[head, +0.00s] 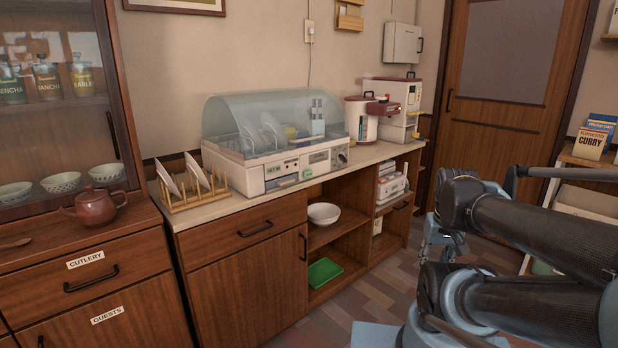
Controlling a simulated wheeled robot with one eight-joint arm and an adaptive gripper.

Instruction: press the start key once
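The dish dryer (250,174), a cream box with a clear domed lid (235,112), stands on the counter left of centre. Dishes show through its shut-looking lid. Its front panel (318,157) carries a dial, small labels and keys; a small green spot shows low on the front. The lettering is too small to tell which key is the start key. My gripper (445,238) hangs at the right, in front of the door and well apart from the dryer. My arm partly hides it, and its fingers are too unclear to read as open or shut.
A wooden rack (192,190) with plates stands left of the dryer. A white and red jug (361,118) and an appliance (402,105) stand to its right. Open shelves below hold a white bowl (324,213) and green tray (324,272). Floor (375,285) before the counter is clear.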

